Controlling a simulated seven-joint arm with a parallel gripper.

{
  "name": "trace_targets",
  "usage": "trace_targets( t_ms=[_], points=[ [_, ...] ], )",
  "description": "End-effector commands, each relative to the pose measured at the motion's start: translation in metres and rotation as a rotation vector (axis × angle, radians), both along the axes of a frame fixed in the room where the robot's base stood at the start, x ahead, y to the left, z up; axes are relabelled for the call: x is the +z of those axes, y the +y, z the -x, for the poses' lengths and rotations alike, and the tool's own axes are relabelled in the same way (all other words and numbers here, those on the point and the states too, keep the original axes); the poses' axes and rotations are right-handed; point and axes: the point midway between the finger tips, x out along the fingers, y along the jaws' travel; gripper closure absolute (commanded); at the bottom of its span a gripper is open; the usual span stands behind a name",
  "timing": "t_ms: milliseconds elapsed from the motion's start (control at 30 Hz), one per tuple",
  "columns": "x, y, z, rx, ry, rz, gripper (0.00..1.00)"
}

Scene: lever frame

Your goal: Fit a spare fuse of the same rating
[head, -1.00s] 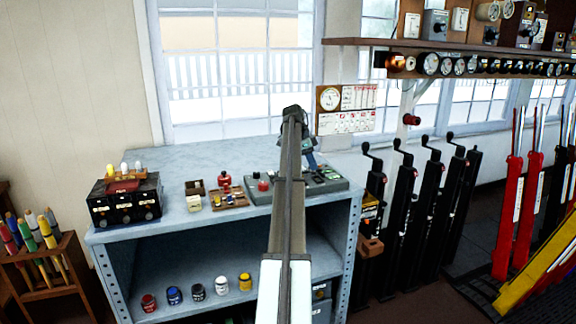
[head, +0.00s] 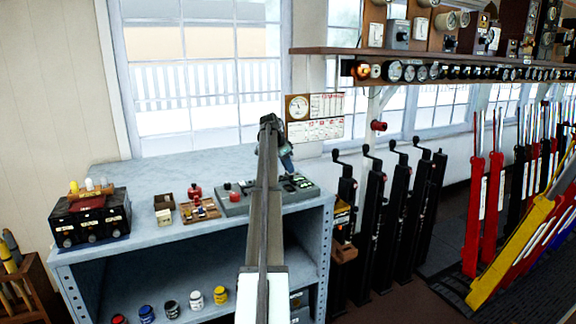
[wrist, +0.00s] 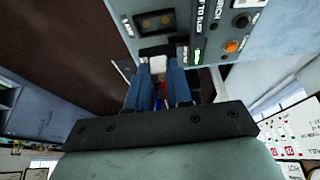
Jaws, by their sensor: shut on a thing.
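My gripper (wrist: 158,78) points at a pale grey panel (wrist: 200,22) in the wrist view, its blue fingers shut on a small white piece (wrist: 154,68). The piece is mostly hidden between the fingers, and no rating can be read on it. The panel has a dark rectangular socket or holder (wrist: 155,22) and an orange button (wrist: 231,46). In the head view my gripper (head: 287,160) hangs over the right part of the bench, by a grey control box (head: 235,208). A wooden tray with small coloured parts (head: 198,211) lies left of the box.
A black box with coloured tops (head: 90,220) stands at the bench's left end. Coloured jars (head: 196,300) line the shelf below. Black levers (head: 373,210) stand close right of the bench. An instrument shelf (head: 420,58) hangs above them. The bench's back left is clear.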

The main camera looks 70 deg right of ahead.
Motion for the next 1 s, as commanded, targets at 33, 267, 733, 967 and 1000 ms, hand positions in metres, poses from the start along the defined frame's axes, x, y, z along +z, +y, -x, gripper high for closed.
trace_targets(
  t_ms=[33, 267, 733, 967, 1000],
  points=[
    [-0.004, 0.001, 0.0, 0.0, 0.0, 0.0, 1.0],
    [-0.022, 0.001, 0.0, -0.001, 0.001, -0.002, 1.0],
    [-0.042, 0.0, 0.0, -0.001, 0.0, 0.0, 1.0],
    [-0.042, 0.0, 0.0, -0.001, 0.0, 0.0, 1.0],
    [-0.042, 0.0, 0.0, -0.001, 0.0, 0.0, 1.0]
  ],
)
